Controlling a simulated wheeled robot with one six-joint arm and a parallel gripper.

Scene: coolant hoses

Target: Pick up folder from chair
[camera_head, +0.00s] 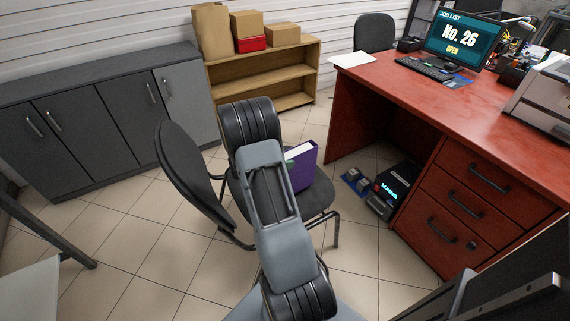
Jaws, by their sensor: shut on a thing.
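A purple folder (304,170) with white pages along its top stands upright, slightly tilted, at the seat of the black chair (319,193). Whether it touches the seat is not clear. My arm crosses in front of the chair and hides part of the seat and the folder's left side. My gripper (289,164) is mostly hidden behind my arm; only a small greenish bit shows at the folder's left edge. It is shut on the folder.
The chair's backrest (190,172) rises left of my arm. A red desk (450,110) with drawers stands right, a small black device (391,188) on the floor beside it. Grey cabinets (100,120) and a wooden shelf (270,75) with boxes line the back. Tiled floor is open around the chair.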

